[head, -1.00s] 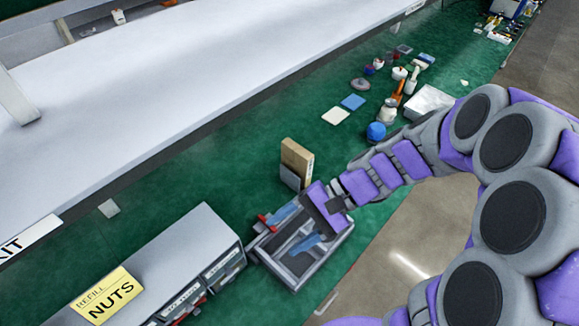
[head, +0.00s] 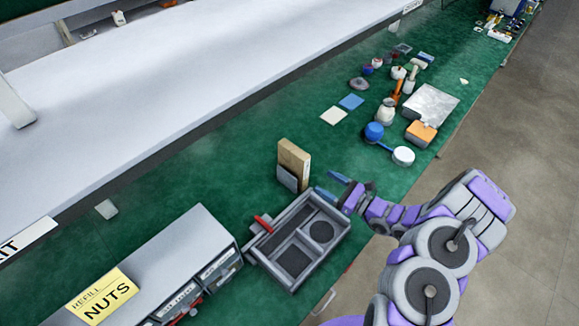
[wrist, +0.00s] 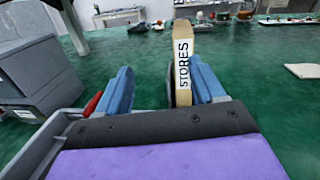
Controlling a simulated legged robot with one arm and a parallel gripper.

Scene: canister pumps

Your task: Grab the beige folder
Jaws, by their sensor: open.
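The beige folder (head: 296,160) stands upright on the green surface, just behind the grey tray in the head view. A grey panel (head: 287,180) stands against its front left side. In the wrist view, the folder (wrist: 183,58) shows its narrow spine with a "STORES" label. My gripper (head: 330,186) is open and empty, just to the right of the folder in the head view. In the wrist view, the folder appears between the blue fingers of my gripper (wrist: 160,85), close to the right finger, which hides part of its lower side. Contact cannot be told.
The grey divided tray (head: 340,236), with a red handle (head: 263,224), lies just in front of the folder. A grey drawer unit (head: 185,250) with a "NUTS" sign is at lower left. A blue canister (head: 374,131) and several small items are further back right. Green surface is clear behind the folder.

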